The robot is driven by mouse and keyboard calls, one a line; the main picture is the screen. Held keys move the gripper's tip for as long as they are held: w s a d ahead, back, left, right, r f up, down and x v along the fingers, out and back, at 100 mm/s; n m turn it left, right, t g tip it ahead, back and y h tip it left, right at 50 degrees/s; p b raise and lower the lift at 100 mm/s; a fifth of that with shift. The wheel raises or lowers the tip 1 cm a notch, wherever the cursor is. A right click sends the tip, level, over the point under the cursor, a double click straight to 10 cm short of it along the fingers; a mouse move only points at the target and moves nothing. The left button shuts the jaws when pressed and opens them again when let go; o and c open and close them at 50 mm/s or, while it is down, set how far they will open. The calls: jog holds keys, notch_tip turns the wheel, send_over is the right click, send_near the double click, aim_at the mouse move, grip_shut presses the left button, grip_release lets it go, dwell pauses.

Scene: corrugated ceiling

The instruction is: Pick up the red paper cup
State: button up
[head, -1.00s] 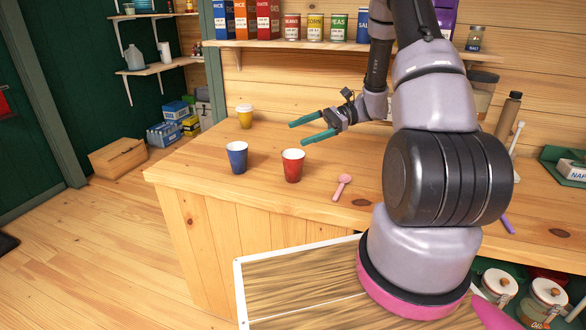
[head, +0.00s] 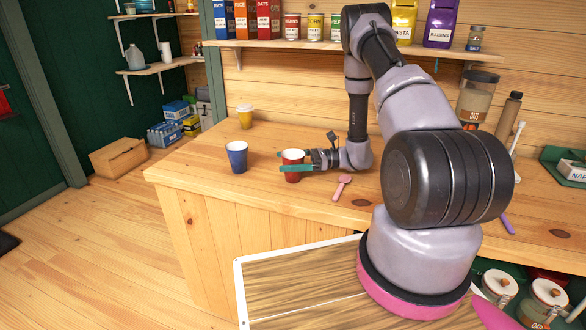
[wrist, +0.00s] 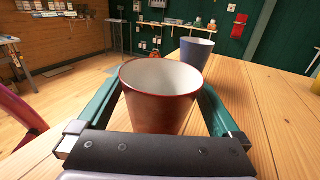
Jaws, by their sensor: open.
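The red paper cup (head: 292,172) stands upright on the wooden counter in the head view. In the wrist view the red cup (wrist: 160,98) fills the middle, its mouth upward and empty. My gripper (head: 292,161) is low over the counter with its teal fingers open, one on each side of the cup. In the wrist view a finger runs along either side of the cup, and I cannot tell whether either touches it. The fingertips are partly hidden behind the cup.
A blue cup (head: 236,157) stands left of the red cup, and beyond it in the wrist view (wrist: 196,52). A yellow cup (head: 245,116) stands farther back. A pink spoon (head: 342,187) lies to the right. A shelf (head: 330,44) with boxes and cans hangs above the counter.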

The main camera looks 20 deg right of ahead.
jog(key=shift+w+a, duration=0.1)
jog(key=shift+a, duration=0.55)
jog(key=c, duration=1.1)
jog(key=shift+c, duration=0.2)
jog(key=shift+r, duration=0.1)
